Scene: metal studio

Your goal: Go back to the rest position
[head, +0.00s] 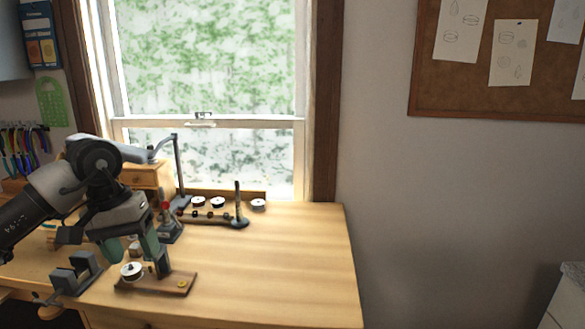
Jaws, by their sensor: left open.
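My left arm comes in from the left over the wooden workbench (290,270). My left gripper (140,262) points down and is open, just above and behind a small wooden board (177,285) near the bench's front. A round white-topped piece (132,271) sits at the board's left end, and a small yellow disc (183,284) lies at its right end. I cannot tell whether a fingertip touches anything there. My right gripper is not in view.
A grey vise-like block (75,273) stands left of the board. Behind are a dark upright post (239,208), several round white-topped pieces (218,202) and a wooden drawer box (150,178). The bench's right half is clear. A cork board (430,90) hangs on the wall.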

